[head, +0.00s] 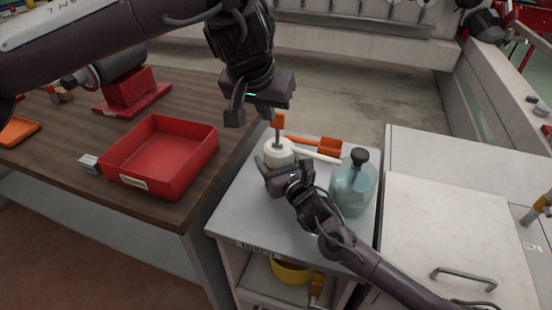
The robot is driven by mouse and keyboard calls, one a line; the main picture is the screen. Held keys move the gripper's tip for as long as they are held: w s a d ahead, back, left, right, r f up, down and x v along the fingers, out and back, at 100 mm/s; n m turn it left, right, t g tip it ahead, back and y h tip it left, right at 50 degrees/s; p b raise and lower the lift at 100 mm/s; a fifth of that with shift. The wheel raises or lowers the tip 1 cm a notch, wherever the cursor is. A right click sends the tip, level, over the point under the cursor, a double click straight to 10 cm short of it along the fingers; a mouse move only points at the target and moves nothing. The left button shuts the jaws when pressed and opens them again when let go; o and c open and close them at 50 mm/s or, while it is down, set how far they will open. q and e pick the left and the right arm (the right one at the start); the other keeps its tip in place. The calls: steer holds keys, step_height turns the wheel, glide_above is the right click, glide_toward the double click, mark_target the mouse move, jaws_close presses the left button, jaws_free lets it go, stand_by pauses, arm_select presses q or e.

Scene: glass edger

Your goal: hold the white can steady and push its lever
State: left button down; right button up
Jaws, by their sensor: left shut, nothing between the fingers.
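The white can (279,150) stands upright on a small grey cabinet. A dark stem rises from its top to an orange piece (278,121), which looks like its lever. My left gripper (252,115) hangs just above and left of the orange piece, shut and empty. I cannot tell whether it touches the lever. My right gripper (268,168) is low at the front of the can, against or very near its side. Its body hides the lower can and most of its fingers, so its grip on the can is unclear.
A teal bottle with a black cap (354,188) stands right of the can, close to my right arm. An orange-and-white tool (318,148) lies behind. A red tray (160,156) is on the wooden bench at left. The cabinet top's front left (232,205) is clear.

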steer(key=o, duration=1)
